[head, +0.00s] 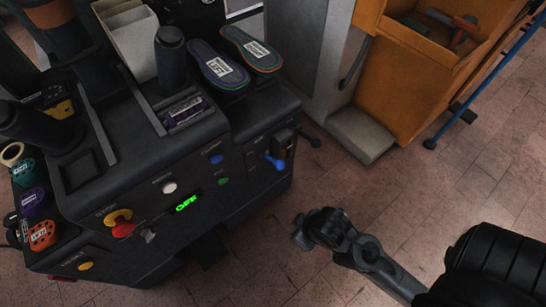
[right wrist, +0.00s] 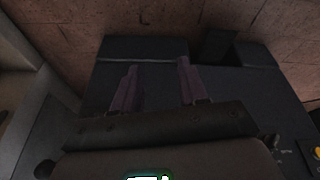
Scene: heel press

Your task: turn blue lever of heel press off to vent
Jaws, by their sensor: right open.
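The heel press (head: 125,182) is a dark machine filling the left half of the head view. Its blue lever (head: 275,162) is on the right part of the front panel, beside a dark block. A green display (head: 187,203) on the panel appears to read OFF. My right gripper (head: 304,236) is in front of the press, below and to the right of the lever, apart from it. In the right wrist view its two fingers (right wrist: 157,70) are spread with nothing between them. The lever cannot be made out in that view. My left gripper is not in view.
The panel also carries a red emergency knob (head: 122,224), a white button (head: 169,187) and a blue button (head: 216,159). Two insoles (head: 252,50) lie on top. An orange cabinet (head: 400,95) stands at the back right. The tiled floor (head: 390,190) to the right is open.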

